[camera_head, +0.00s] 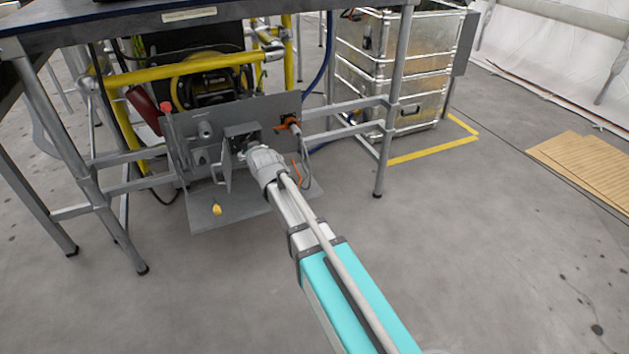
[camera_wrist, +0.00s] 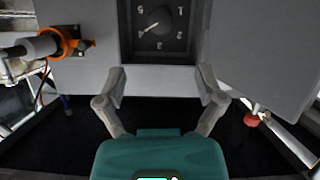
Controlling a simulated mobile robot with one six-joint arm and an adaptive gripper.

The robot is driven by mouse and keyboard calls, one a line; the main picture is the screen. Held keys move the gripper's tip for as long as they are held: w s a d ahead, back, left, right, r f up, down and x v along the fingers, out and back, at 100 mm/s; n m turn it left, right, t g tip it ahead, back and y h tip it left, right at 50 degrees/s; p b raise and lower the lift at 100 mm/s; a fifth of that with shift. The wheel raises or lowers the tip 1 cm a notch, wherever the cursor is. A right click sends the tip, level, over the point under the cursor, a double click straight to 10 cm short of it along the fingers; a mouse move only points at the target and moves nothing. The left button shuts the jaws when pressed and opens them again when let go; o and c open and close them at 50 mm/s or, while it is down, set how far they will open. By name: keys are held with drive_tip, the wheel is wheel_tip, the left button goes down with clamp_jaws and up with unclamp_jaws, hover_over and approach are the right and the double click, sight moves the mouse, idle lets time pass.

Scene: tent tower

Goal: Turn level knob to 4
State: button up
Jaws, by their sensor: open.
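The level knob (camera_wrist: 157,19) is a dark pointer on a dark square dial in a recess at the top of the wrist view. Its narrow end points to the lower left of that picture. Small white digits around it appear upside down and are hard to read. My gripper (camera_wrist: 161,84) is open and empty, its two fingers apart below the dial in that view and not touching the knob. In the head view my gripper (camera_head: 254,152) is in front of the small grey box (camera_head: 241,131) on the panel, and it hides the knob there.
An open door (camera_head: 225,166) hangs at the box's left. An orange connector (camera_head: 290,121) with a cable is to the right on the grey panel (camera_head: 262,110). A red-tipped lever (camera_head: 166,107) stands left. Table legs (camera_head: 391,120) flank the panel. The front floor is clear.

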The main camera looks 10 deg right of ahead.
drive_tip(key=s+d+f+m+g+h+p, duration=0.1)
drive_tip(key=s+d+g+p, duration=0.6)
drive_tip(key=s+d, duration=0.9)
drive_tip(key=shift+s+d+f+m+g+h+p, duration=0.15)
drive_tip(key=shift+d+f+m+g+h+p, duration=0.15)
drive_tip(key=shift+d+m+g+h, duration=0.65)
drive_tip(key=shift+a+t+h, duration=0.25)
drive_tip(key=shift+a+t, duration=0.05)
drive_tip(key=shift+t, duration=0.15)
drive_tip(key=s+d+r+m+g+p, duration=0.1)
drive_tip(key=s+d+r+g+p, duration=0.15)
drive_tip(key=s, duration=0.45)
drive_tip(key=s+d+r+g+p, duration=0.1)
drive_tip(key=s+d+g+p, duration=0.25)
drive_tip(key=s, duration=0.35)
wheel_tip(320, 180, up, 38)
drive_tip(key=p, duration=3.7)
drive_tip(key=shift+d+f+t, duration=0.2)
drive_tip(key=shift+d+t, duration=0.2)
drive_tip(key=shift+d, duration=0.05)
drive_tip(key=shift+w, duration=0.1)
